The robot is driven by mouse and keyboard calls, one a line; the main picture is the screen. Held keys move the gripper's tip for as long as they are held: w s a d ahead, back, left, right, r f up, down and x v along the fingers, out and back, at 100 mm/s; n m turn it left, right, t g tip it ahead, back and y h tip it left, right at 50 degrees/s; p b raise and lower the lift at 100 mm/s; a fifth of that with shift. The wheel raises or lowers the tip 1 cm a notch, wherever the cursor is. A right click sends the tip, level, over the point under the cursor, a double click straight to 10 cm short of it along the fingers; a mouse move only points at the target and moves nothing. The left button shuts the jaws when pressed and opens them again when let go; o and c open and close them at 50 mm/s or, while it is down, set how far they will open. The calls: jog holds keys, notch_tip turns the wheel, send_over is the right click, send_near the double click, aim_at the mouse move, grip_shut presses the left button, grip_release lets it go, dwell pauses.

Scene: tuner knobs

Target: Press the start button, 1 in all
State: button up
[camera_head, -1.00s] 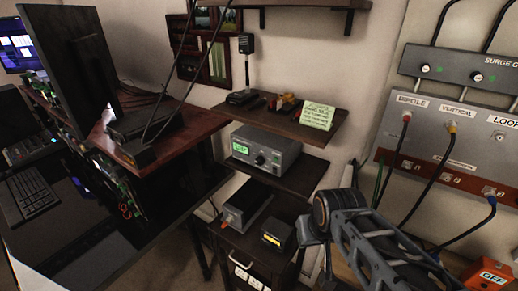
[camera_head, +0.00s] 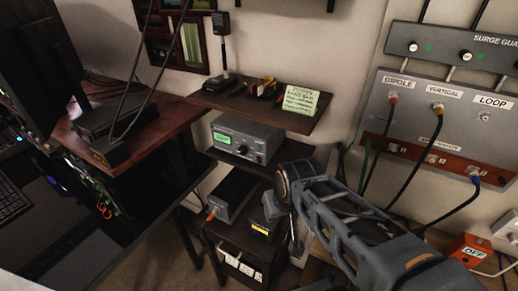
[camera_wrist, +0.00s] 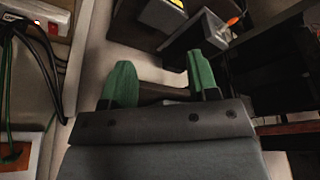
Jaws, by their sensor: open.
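A grey tuner box (camera_head: 246,138) with a lit green display and knobs stands on the middle wall shelf. I cannot make out a button marked start in either view. My gripper (camera_wrist: 160,80) shows in the wrist view with its two green fingers wide apart and nothing between them. In the head view my arm reaches in from the lower right, in front of and to the right of the shelves. The fingers cannot be made out there.
A small box with a yellow display (camera_head: 263,220) and a dark box (camera_head: 233,194) sit below the tuner.

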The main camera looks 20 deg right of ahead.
grip_shut()
dwell(1.5)
